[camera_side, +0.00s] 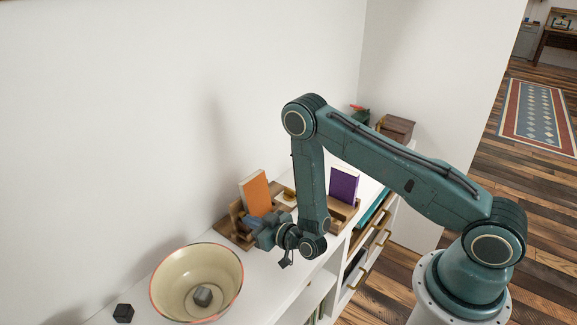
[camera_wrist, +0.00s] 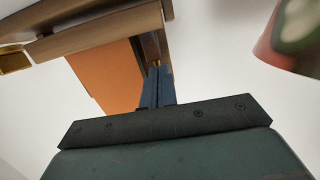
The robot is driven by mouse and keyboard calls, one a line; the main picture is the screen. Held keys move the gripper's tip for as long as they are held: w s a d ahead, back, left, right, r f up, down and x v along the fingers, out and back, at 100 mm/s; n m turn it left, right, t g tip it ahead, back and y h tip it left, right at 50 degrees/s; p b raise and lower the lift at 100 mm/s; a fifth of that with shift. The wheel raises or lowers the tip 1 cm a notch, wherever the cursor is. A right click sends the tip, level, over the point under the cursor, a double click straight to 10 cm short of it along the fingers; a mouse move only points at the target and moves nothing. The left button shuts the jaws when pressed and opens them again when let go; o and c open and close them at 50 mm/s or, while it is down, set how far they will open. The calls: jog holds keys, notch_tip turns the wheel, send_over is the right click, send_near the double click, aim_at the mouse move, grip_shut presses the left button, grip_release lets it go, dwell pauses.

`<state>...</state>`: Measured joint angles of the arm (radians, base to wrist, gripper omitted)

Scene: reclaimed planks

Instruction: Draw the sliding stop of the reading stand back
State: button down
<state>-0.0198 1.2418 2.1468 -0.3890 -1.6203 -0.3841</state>
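A wooden stand (camera_side: 232,229) on the white cabinet top holds an upright orange book (camera_side: 255,192). In the wrist view, the orange book (camera_wrist: 108,75) lies against the wooden stand (camera_wrist: 95,32). A small brass-coloured piece (camera_wrist: 157,44) shows on the wood just past my fingertips; I cannot tell whether it belongs to the sliding stop. My gripper (camera_side: 258,222) is low at the front of this stand. In the wrist view my gripper (camera_wrist: 158,72) has its fingers together beside the book. Whether the tips touch the wood is unclear.
A cream bowl (camera_side: 165,285) with a grey block (camera_side: 203,296) inside stands left of my gripper, and a black cube (camera_side: 123,313) lies farther left. A purple book (camera_side: 343,186) stands to the right in wooden supports. A white wall is close behind.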

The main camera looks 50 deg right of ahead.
jog(key=shift+a, duration=0.2)
jog(key=shift+s, duration=0.1)
jog(key=shift+s, duration=2.4)
jog(key=shift+w+r, duration=0.1)
